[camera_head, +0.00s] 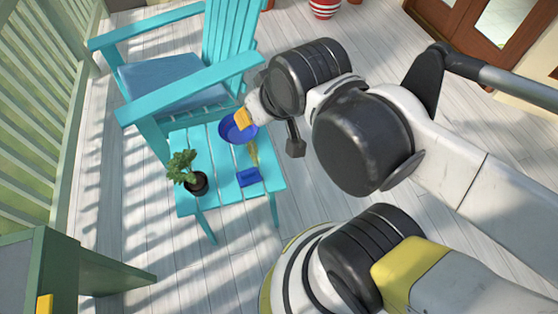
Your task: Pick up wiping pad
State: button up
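A small dark-blue block (249,177) lies on the turquoise slatted side table (220,182), near its front right edge. It looks like the wiping pad, but it is too small to be sure. The end of my arm, with my gripper (242,119), reaches over the back of the table, above and behind the block and apart from it. A yellow part shows there; I cannot tell whether it is part of the gripper or a separate thing. The fingers are not clear, so their opening cannot be told.
A blue bowl (230,131) sits on the table below my gripper. A thin tan item (253,152) lies between bowl and block. A potted plant (184,170) stands at the left. A turquoise chair (170,82) adjoins the table behind. Open floor lies in front.

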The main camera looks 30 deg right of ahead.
aim_at(245, 178)
jog(key=u, duration=1.7)
jog(key=z, duration=1.7)
jog(key=k+j+z, duration=0.25)
jog(key=j, duration=0.15)
jog(key=k+j+z, duration=0.25)
jog(key=j, duration=0.1)
